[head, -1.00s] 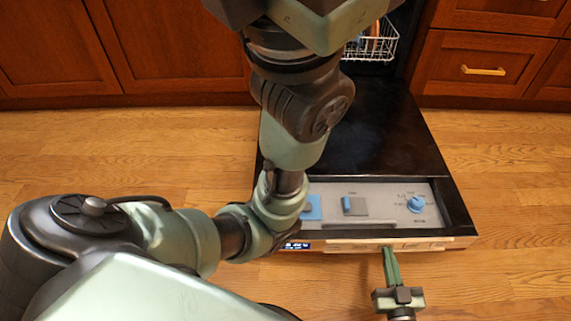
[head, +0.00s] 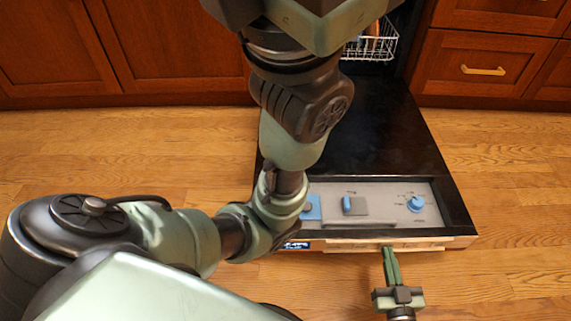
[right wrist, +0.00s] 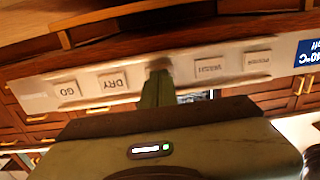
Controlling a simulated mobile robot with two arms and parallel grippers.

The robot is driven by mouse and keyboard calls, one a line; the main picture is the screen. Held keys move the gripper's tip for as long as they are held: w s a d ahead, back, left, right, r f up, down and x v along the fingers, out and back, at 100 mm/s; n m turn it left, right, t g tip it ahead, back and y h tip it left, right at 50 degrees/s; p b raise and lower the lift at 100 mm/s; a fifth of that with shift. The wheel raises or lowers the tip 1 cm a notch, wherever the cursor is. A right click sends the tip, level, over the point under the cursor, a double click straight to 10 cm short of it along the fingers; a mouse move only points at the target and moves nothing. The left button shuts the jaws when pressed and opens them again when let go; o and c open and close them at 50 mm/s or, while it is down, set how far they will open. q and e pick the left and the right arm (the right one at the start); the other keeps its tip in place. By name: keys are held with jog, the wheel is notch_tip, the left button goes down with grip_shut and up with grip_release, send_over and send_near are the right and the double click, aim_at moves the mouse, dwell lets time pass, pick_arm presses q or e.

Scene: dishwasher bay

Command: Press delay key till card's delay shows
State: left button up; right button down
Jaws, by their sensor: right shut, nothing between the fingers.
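My right gripper (head: 390,250) is shut and empty, its fingertips at the light key strip (head: 425,244) on the front edge of the lowered dishwasher door. In the right wrist view, which is upside down, the fingertips (right wrist: 158,72) meet the strip between the DRY key (right wrist: 113,82) and a key that seems to read WASH (right wrist: 210,67). They cover the key there, so its label is hidden and I cannot tell whether it is pressed in. A blue display (right wrist: 308,53) is partly in view and shows 40°C with a small second line, perhaps "off". I see no card. My left gripper is out of view.
The black door (head: 375,130) lies open, with a grey inner panel holding a blue dial (head: 416,203) and a blue latch (head: 347,205). A white rack (head: 378,45) shows behind. My left arm hides the door's left side. Wooden floor is clear to the right.

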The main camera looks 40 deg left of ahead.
jog(key=shift+w+a, duration=0.15)
jog(key=shift+w, duration=0.05)
dwell(0.6)
jog(key=p+v, duration=0.2)
jog(key=v, duration=0.4)
dwell(0.6)
